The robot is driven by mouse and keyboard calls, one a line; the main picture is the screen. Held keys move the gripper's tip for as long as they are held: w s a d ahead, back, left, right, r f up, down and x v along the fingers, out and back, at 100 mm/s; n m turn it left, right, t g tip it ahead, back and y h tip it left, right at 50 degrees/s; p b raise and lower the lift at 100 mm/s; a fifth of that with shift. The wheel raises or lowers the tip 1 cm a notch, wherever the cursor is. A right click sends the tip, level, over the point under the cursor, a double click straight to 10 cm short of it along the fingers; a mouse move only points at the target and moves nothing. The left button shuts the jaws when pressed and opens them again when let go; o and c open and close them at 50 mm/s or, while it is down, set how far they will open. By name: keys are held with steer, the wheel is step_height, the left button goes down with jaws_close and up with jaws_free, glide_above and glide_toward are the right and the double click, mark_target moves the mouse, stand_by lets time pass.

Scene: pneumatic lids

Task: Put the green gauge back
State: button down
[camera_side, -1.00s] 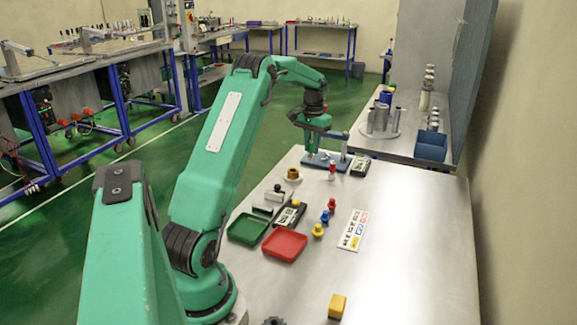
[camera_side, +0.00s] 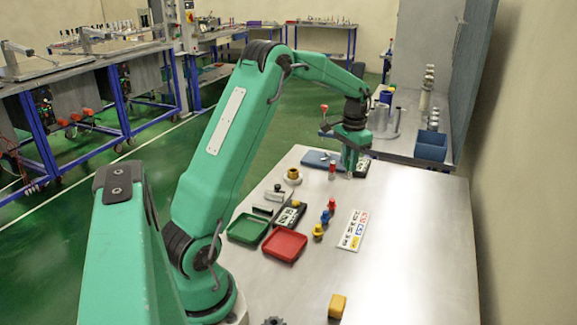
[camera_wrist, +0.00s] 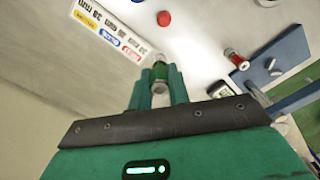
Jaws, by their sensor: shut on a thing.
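My gripper (camera_wrist: 157,90) is shut on the green gauge (camera_wrist: 160,71), a short green cylinder with metal ends, seen between the green fingers in the wrist view. In the side view my gripper (camera_side: 350,168) is low over the far end of the table, just right of the blue fixture (camera_side: 318,157). The held gauge is mostly hidden by the fingers there. A red gauge (camera_side: 332,204), a blue gauge (camera_side: 325,216) and a yellow gauge (camera_side: 318,231) stand in a row beside the white label card (camera_side: 353,231). The card also shows in the wrist view (camera_wrist: 112,28).
A red-topped piece (camera_side: 332,172) stands left of my gripper. A red knob (camera_side: 324,107) rises above the fixture. A dark display unit (camera_side: 362,166) lies close behind my gripper. A red tray (camera_side: 285,246) and green tray (camera_side: 248,229) sit at left. The right side of the table is clear.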

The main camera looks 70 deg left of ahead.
steer(key=s+a+f, duration=0.1)
steer(key=a+f, duration=0.5)
steer(key=a, duration=0.5)
steer(key=shift+f, duration=0.3)
steer(key=shift+s+f, duration=0.1)
steer(key=shift+f, duration=0.05)
steer(key=shift+f, duration=1.85)
steer(key=shift+f, duration=0.15)
steer(key=c, duration=1.3)
jaws_free()
